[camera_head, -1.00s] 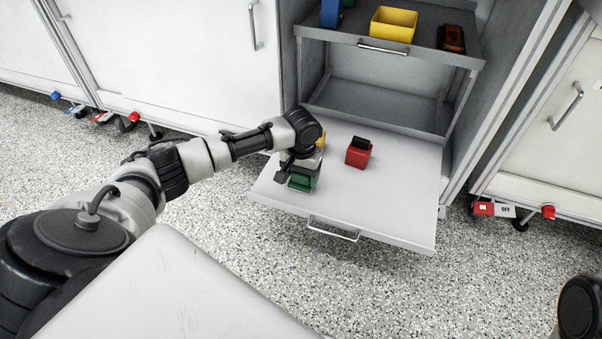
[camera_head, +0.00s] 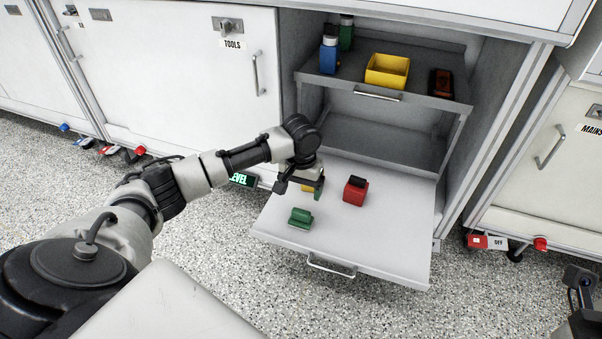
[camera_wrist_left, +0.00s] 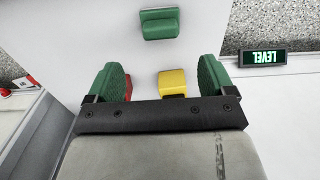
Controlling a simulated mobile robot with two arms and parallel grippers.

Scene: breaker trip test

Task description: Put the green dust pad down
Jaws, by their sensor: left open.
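The green dust pad (camera_head: 300,217), a small block with a raised grip, lies on the white pulled-out shelf (camera_head: 390,246), near its front left part. It also shows at the top of the left wrist view (camera_wrist_left: 160,24), apart from the fingers. My left gripper (camera_head: 306,183) is open above the shelf, farther back than the pad and not touching it. Its green-faced fingers stand wide apart in the left wrist view (camera_wrist_left: 160,82). A yellow block (camera_wrist_left: 172,82) shows between them in that view, with no contact visible. Only a dark part of my right arm shows at the lower right.
A red block with a black top (camera_head: 355,191) stands right of my left gripper. An upper grey shelf (camera_head: 340,83) holds a yellow bin (camera_head: 387,70), blue and green items and a dark orange-brown item. The shelf's front right is clear.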

